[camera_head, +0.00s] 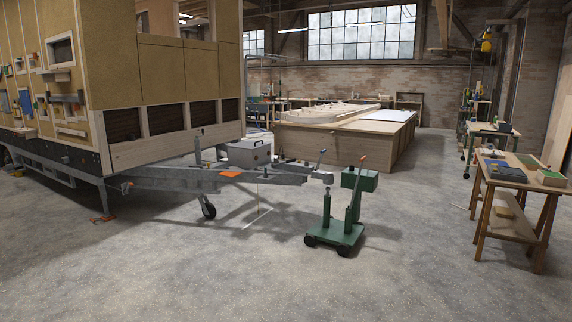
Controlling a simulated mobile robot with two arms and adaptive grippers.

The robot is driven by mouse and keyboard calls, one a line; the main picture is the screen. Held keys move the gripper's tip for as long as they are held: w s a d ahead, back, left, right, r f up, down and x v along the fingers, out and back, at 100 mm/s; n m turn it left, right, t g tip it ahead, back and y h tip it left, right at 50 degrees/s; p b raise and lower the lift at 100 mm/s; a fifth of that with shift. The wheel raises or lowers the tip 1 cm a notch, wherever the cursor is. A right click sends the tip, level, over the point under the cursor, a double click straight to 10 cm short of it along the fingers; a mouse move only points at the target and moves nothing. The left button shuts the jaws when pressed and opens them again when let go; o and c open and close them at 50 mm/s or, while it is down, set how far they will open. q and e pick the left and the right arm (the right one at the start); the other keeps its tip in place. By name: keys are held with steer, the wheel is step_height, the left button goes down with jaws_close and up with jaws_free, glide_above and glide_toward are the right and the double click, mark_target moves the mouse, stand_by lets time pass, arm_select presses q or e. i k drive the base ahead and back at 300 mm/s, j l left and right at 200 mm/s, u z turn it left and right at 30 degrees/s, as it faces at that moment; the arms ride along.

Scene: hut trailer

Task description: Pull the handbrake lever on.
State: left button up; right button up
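A trailer hut (165,70) stands at the left, with its grey drawbar (270,178) reaching right towards a green wheeled trolley (335,234). A dark upright post (198,148) stands on the drawbar near the hut. I cannot tell for certain which of these is the handbrake lever. Neither of my grippers is in view.
A small jockey wheel (208,210) hangs under the drawbar. An orange piece (230,174) lies on it, and a grey box (248,153) is behind. A workbench (530,186) stands at the right. The concrete floor (330,285) in front is clear.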

mark_target(292, 160)
steer(key=i+u, duration=0.1)
steer(key=u, duration=0.15)
steer(key=i, duration=6.65)
steer(key=z, duration=0.3)
steer(key=k+j, duration=0.05)
